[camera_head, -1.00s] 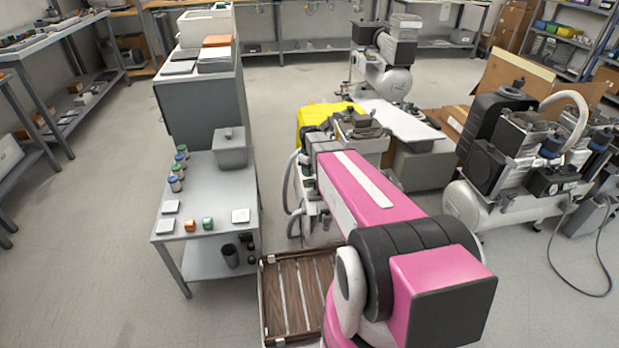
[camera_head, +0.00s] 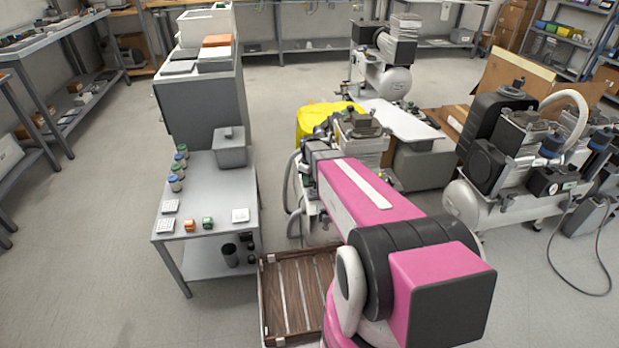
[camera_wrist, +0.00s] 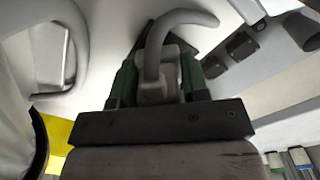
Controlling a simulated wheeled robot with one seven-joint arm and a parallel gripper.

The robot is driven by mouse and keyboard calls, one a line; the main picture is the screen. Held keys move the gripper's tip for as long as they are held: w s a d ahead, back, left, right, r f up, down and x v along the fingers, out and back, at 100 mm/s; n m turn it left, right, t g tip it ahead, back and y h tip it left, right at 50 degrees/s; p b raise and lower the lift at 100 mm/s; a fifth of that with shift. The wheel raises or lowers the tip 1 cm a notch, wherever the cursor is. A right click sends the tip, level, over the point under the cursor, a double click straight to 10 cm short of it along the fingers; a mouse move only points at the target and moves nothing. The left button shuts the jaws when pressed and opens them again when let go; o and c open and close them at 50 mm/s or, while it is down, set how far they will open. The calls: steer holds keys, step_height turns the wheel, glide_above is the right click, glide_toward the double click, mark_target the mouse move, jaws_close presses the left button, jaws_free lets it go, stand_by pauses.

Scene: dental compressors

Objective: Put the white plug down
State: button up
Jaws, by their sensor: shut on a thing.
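In the wrist view my gripper (camera_wrist: 160,84) has two dark green fingers. They are shut on the white plug (camera_wrist: 158,62), a pale grey-white piece between the fingers with a thick curved cord or hook arching from its top to the right. A pale surface fills much of the view beyond the plug. I cannot tell whether the plug touches it. In the head view my pink arm reaches away toward the middle, and the gripper and plug cannot be made out there.
A grey table (camera_head: 215,180) stands left of my arm, with jars, small cubes, white squares and a grey bin (camera_head: 230,150). A brown slatted crate (camera_head: 290,290) lies near the arm's base. Compressors (camera_head: 515,165) stand to the right. A yellow item (camera_head: 318,115) lies beyond the arm.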

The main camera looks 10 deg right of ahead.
steer(key=shift+f, duration=0.15)
steer(key=o, duration=1.2)
step_height(320, 180, up, 13)
steer(key=shift+f, duration=0.1)
steer(key=shift+s, duration=0.2)
steer(key=s+m, duration=0.3)
steer(key=s, duration=0.4)
steer(key=s+m, duration=0.3)
steer(key=s, duration=0.4)
steer(key=s+m, duration=0.3)
steer(key=s, duration=0.4)
steer(key=shift+f, duration=0.25)
